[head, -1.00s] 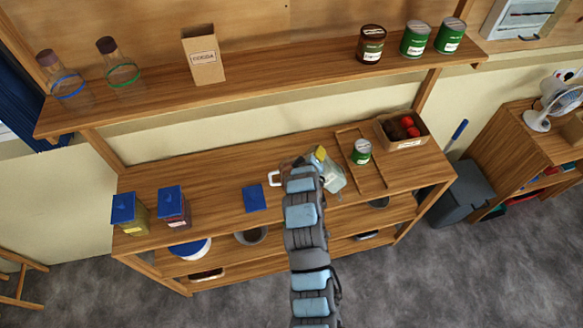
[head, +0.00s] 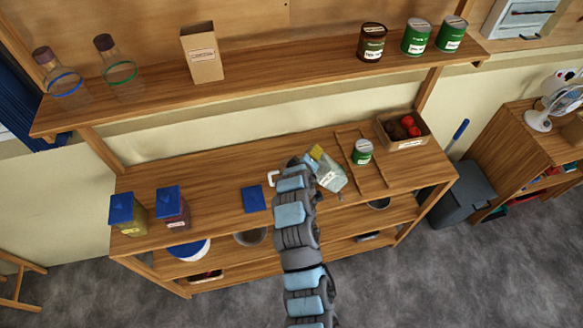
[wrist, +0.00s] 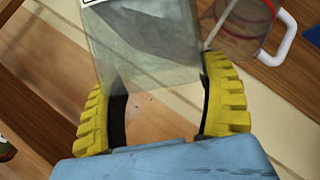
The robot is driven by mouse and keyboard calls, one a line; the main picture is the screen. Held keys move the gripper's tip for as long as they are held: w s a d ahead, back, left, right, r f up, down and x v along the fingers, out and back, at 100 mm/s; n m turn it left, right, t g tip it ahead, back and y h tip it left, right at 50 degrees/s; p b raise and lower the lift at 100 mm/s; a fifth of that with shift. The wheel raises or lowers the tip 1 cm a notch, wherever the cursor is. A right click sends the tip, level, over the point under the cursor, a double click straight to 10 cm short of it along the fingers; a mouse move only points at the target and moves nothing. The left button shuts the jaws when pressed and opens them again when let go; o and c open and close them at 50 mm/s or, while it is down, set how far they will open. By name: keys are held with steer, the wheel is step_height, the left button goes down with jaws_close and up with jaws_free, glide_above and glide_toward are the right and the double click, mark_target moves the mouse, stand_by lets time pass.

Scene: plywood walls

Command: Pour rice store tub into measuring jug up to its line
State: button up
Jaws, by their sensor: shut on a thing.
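My gripper (wrist: 160,120) is shut on the rice store tub (wrist: 150,45), a clear, greyish container with its lid off, held between the yellow fingers. In the head view the tub (head: 332,178) is tilted above the worktop, just right of my wrist. The measuring jug (wrist: 238,32) is clear with a red line and a white handle, and stands beside the tub at the upper right of the wrist view. In the head view only its white handle (head: 271,178) shows clearly; my arm hides most of the jug. The rice level in either cannot be told.
A flat blue lid (head: 254,199) lies left of the jug. Two blue-lidded tubs (head: 128,222) (head: 173,212) stand at the left. A green tin (head: 362,153) stands on a wooden frame at the right, near a produce box (head: 404,143). An upper shelf (head: 270,76) runs behind.

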steer(key=shift+w+a+f+n+h+b, duration=0.15)
steer(key=shift+a+f+n+h+b, duration=0.5)
steer(key=shift+b, duration=0.8)
steer(key=shift+w+a+f+n+h+b, duration=0.1)
steer(key=shift+a+f+n+h+b, duration=0.45)
steer(key=shift+b, duration=0.85)
stand_by(1.9)
steer(key=shift+w+a+n+h+b, duration=0.2)
steer(key=shift+a+n+h+b, duration=0.2)
steer(key=shift+a+h+b, duration=0.65)
stand_by(2.2)
